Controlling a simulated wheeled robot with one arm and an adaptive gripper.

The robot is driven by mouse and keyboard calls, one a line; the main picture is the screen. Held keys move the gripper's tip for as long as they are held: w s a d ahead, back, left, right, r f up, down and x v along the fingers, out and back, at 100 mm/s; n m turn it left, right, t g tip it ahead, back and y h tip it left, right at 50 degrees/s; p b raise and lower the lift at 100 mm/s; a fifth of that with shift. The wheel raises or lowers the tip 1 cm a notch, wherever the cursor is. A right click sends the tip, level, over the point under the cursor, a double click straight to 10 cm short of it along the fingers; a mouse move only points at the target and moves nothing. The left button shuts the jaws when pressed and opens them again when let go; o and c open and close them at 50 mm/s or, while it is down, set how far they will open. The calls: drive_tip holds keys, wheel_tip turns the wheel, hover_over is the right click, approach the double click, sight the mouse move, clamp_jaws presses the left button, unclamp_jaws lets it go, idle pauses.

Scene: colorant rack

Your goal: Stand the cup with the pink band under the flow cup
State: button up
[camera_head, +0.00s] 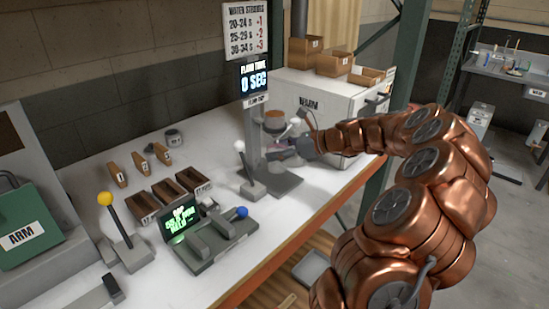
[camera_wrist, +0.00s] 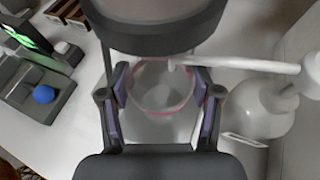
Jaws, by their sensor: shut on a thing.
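The clear cup with the pink band (camera_wrist: 160,103) is between the two fingers of my gripper (camera_wrist: 160,108) in the wrist view. My gripper is shut on it, and I look down into its open mouth. The flow cup (camera_wrist: 150,30) fills the top of the wrist view, close to the held cup and overlapping its far rim. In the head view the flow cup (camera_head: 274,120) is on the stand (camera_head: 254,150). My gripper (camera_head: 285,150) is beside the stand there. I cannot make out the held cup clearly in the head view, nor whether it touches the base.
A white bottle (camera_wrist: 262,108) stands close right of my gripper, its thin spout crossing over the cup. A white box marked WARM (camera_head: 315,105) is behind. A white-knobbed lever (camera_head: 245,165), brown bins (camera_head: 170,190) and a device with a green screen (camera_head: 185,222) are left.

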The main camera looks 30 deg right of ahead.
drive_tip(key=shift+w+a, duration=0.3)
drive_tip(key=shift+w, duration=0.1)
drive_tip(key=shift+f, duration=1.8)
drive_tip(key=o, duration=0.9)
drive_tip(key=shift+f, duration=0.1)
drive_tip(key=shift+o, duration=0.2)
drive_tip(key=b+v, duration=0.1)
drive_tip(key=v, duration=1.1)
